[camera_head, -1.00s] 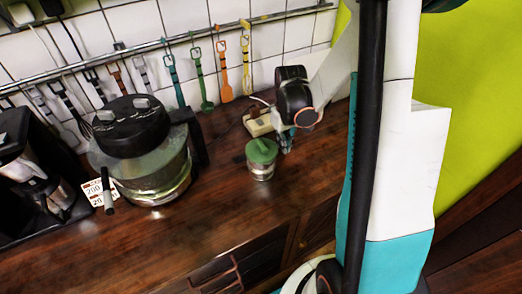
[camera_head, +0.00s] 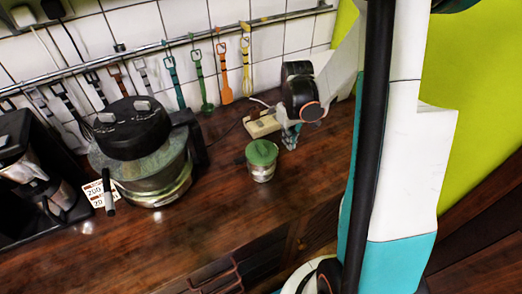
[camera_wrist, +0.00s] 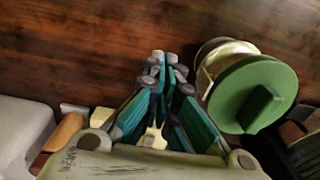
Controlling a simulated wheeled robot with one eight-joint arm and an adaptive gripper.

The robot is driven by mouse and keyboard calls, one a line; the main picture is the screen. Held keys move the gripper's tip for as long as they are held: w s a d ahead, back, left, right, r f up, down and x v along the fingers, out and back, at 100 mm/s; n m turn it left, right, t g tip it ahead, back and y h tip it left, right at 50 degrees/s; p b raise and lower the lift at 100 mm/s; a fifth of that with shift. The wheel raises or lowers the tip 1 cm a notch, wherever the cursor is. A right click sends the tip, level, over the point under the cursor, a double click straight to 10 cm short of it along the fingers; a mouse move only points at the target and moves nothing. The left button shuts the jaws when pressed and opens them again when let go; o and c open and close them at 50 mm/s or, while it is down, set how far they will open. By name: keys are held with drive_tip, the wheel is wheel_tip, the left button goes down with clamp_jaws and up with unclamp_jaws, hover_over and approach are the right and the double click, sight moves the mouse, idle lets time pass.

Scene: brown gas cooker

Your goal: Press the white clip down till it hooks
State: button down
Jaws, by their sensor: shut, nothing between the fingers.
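A small jar with a round green lid (camera_head: 262,152) stands on the worktop in the head view. In the wrist view the green lid (camera_wrist: 252,92) with its raised dark green grip is at the right, and a pale cream rim (camera_wrist: 225,52) shows beside it. I cannot make out the white clip for certain in either view. My gripper (camera_wrist: 168,66) has its teal fingers drawn together and empty, left of the lid in the wrist view and apart from it. In the head view my gripper (camera_head: 291,138) is low over the worktop, just right of the jar.
A pale block-like item (camera_head: 262,125) lies behind the jar, near my gripper. A large glass pot with a black lid (camera_head: 132,128) and a black coffee machine (camera_head: 28,165) stand to the left. Utensils hang on the wall rail. The worktop front (camera_head: 205,225) is clear.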

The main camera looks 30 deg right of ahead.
wheel_tip(320, 180, up, 8)
drive_tip(key=p, duration=0.4)
drive_tip(key=shift+f, duration=0.25)
drive_tip(key=shift+a, duration=0.1)
idle(0.5)
